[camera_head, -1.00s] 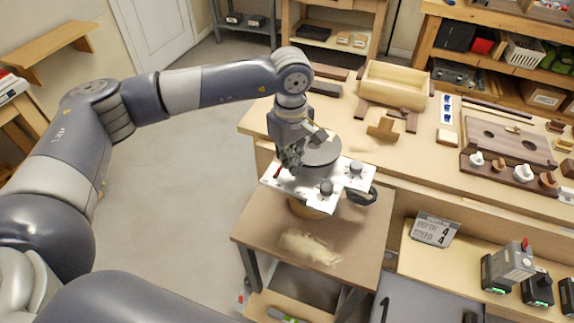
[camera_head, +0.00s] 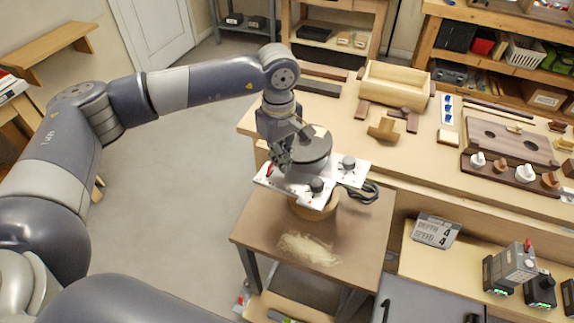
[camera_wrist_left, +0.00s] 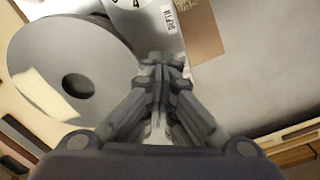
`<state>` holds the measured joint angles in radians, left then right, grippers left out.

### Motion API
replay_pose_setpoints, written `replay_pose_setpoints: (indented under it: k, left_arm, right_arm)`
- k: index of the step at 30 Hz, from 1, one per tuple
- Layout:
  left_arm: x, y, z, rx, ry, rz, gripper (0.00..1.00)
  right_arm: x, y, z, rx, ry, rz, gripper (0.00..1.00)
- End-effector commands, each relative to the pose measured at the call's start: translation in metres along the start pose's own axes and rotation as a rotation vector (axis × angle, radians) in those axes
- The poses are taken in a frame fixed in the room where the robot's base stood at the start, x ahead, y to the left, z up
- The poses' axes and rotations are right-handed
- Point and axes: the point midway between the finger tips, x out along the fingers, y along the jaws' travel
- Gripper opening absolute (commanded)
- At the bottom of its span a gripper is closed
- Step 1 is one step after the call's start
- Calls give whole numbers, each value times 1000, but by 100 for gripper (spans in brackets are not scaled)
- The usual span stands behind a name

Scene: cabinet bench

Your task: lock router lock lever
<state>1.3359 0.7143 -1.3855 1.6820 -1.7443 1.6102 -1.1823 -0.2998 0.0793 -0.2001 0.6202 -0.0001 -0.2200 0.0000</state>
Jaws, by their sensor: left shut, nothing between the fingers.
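The router (camera_head: 330,181) is a silver plate with a dark grey round top and black knobs, over a round wooden base on the small brown table. My left gripper (camera_head: 278,164) is shut and empty at the plate's left part, beside the round top. My right gripper is not in view.
The small brown table (camera_head: 245,232) carries a pale dust patch (camera_head: 307,247) in front of the router. The long wooden bench (camera_head: 425,160) behind holds wooden parts. Floor at left is clear.

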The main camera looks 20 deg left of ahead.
Motion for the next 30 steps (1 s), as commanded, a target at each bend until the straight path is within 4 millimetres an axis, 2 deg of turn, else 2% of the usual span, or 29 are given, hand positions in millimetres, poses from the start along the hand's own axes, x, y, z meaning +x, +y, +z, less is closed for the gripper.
replay_pose_setpoints:
  k: [1,14,30]
  left_arm:
    - [10,-6,-5,-8,5,-18,0]
    - [10,-10,-13,-7,3,-18,0]
    - [-4,-6,-3,3,-2,-15,0]
  right_arm:
    - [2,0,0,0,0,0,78]
    - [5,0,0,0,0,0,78]
    - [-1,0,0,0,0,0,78]
